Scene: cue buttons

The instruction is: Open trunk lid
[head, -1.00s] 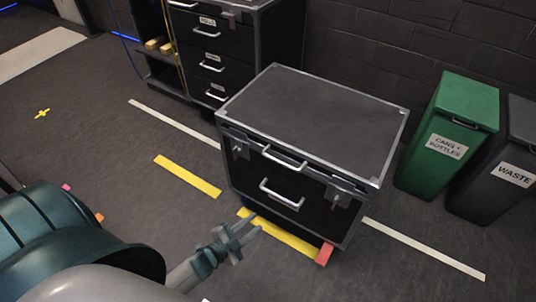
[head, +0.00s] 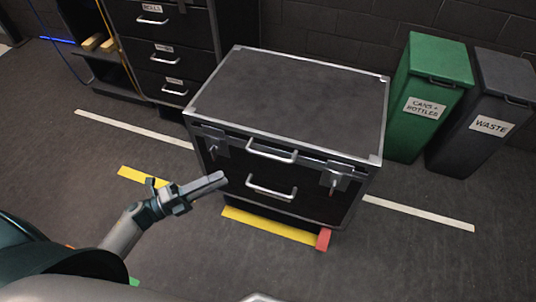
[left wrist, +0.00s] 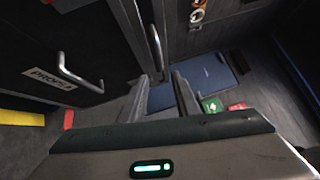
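The trunk (head: 290,90) is a black case with silver metal edges in the middle of the head view. Its flat lid is shut. A silver handle (head: 272,154) is on the front just below the lid edge, and a second handle (head: 270,191) is lower. Metal latches sit at the front left (head: 213,141) and front right (head: 336,180). My left gripper (head: 222,180) is in front of the trunk's left front in the picture, pointing right, holding nothing. In the left wrist view its fingers (left wrist: 166,85) stand apart with floor between them. My right gripper is not in view.
A black drawer cabinet (head: 160,45) stands behind left. A green bin (head: 430,90) and a grey waste bin (head: 485,120) stand right. A yellow floor strip (head: 270,226) and red block (head: 323,239) lie at the trunk's front. The left wrist view shows a PROPS label (left wrist: 48,78).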

